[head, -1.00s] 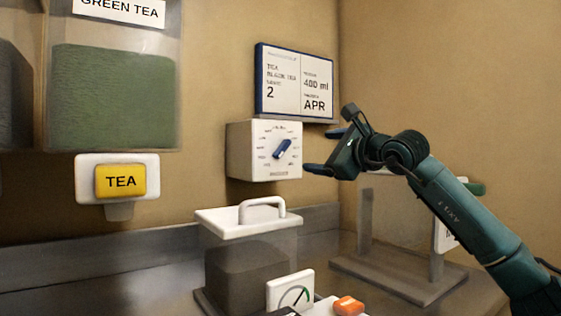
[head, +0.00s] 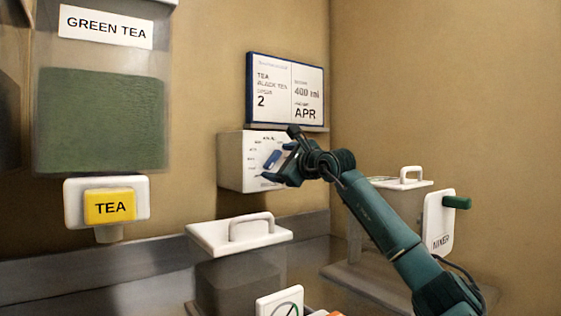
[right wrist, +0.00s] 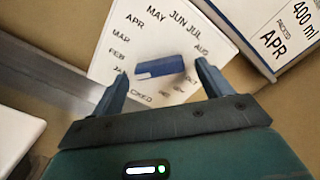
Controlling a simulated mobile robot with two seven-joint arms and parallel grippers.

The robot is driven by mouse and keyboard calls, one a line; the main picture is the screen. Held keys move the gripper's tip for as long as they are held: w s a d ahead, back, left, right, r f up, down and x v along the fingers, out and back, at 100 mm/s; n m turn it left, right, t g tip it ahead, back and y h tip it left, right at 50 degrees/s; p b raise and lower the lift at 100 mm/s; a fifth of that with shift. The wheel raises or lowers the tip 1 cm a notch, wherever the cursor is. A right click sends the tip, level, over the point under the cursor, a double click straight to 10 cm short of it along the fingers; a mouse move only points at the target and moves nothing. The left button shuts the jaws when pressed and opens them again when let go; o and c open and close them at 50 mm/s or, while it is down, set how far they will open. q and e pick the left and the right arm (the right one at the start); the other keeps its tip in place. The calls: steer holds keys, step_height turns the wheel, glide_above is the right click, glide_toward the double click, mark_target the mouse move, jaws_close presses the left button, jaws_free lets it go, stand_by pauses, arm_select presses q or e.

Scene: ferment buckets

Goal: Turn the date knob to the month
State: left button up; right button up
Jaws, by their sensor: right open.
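The date knob is a blue bar (head: 272,158) on the white dial box (head: 232,163) on the wall. In the right wrist view the blue knob (right wrist: 160,67) sits mid-dial, ringed by month labels including APR at upper left. The card (head: 285,90) above reads APR, 2 and 400 ml. My left gripper is out of view.
A lidded container (head: 238,238) stands below the dial. A yellow TEA button (head: 110,207) and green tea bin (head: 100,120) are at left. A mixer (head: 438,222) with a green handle stands at right, behind my right arm. The wall between dial and tea bin is free.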

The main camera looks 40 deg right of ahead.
steer(key=shift+c, duration=0.4)
steer(key=c, duration=0.9)
steer(key=shift+m, duration=0.3)
steer(key=m, duration=0.2)
steer(key=shift+m, duration=0.3)
steer(key=m, duration=0.4)
steer(key=shift+a+f+m, duration=0.1)
steer(key=shift+a+m, duration=0.05)
steer(key=shift+m, duration=0.15)
steer(key=m+p, duration=0.1)
steer(key=m, duration=0.4)
steer(key=shift+a+m, duration=0.1)
steer(key=shift+m, duration=0.9)
